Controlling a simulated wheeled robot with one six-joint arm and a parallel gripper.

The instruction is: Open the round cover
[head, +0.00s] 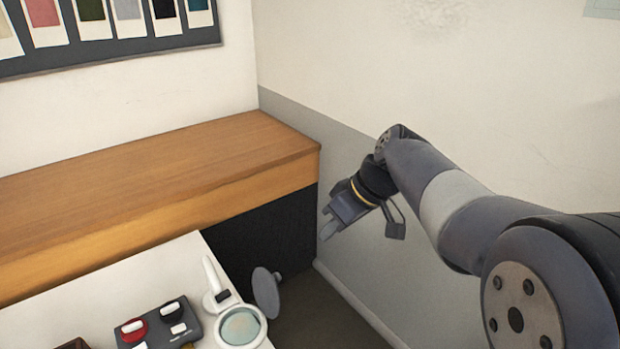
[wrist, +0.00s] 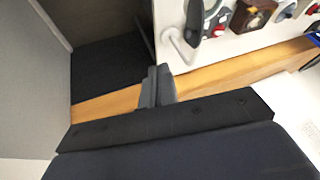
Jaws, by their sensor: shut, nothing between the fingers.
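A grey round cover (head: 265,293) stands tilted up on edge at the right side of a round white-rimmed opening (head: 241,327) with a pale greenish face. The two sit at the right edge of the white table; whether they are joined by a hinge is too small to tell. My gripper (head: 327,230) is shut and empty, held in the air above and to the right of the cover, apart from it. In the wrist view the closed fingers (wrist: 157,88) point toward the bench edge, with nothing between them.
A wooden bench (head: 150,175) runs behind. Walls close off the right; the floor gap beside the table is clear.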

